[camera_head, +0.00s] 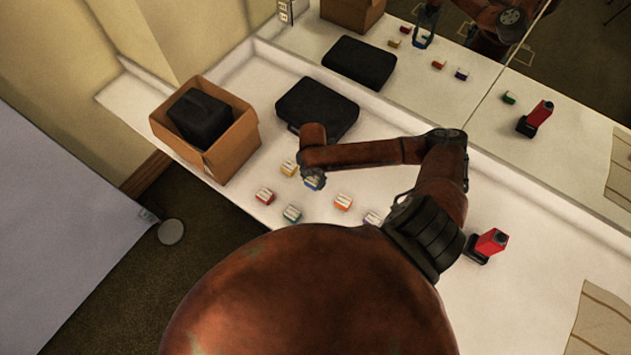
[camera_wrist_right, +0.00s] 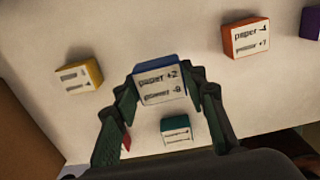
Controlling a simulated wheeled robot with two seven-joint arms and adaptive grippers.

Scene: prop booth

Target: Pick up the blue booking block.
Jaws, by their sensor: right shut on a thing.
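The blue booking block (camera_wrist_right: 158,84) sits between the fingers of my right gripper (camera_wrist_right: 160,92) in the right wrist view, its white printed face toward the camera. The gripper is shut on it. In the head view, the blue block (camera_head: 312,183) shows just below the end of my right arm, partly hidden by the gripper. Whether it touches the counter I cannot tell. My left gripper is not in view.
Yellow (camera_head: 289,169), red (camera_head: 265,196), teal (camera_head: 292,214), orange (camera_head: 343,202) and purple (camera_head: 372,218) blocks stand around on the white counter (camera_head: 540,270). A cardboard box (camera_head: 232,140), black case (camera_head: 318,107) and red-and-black tool (camera_head: 491,242) are also there. A mirror backs the counter.

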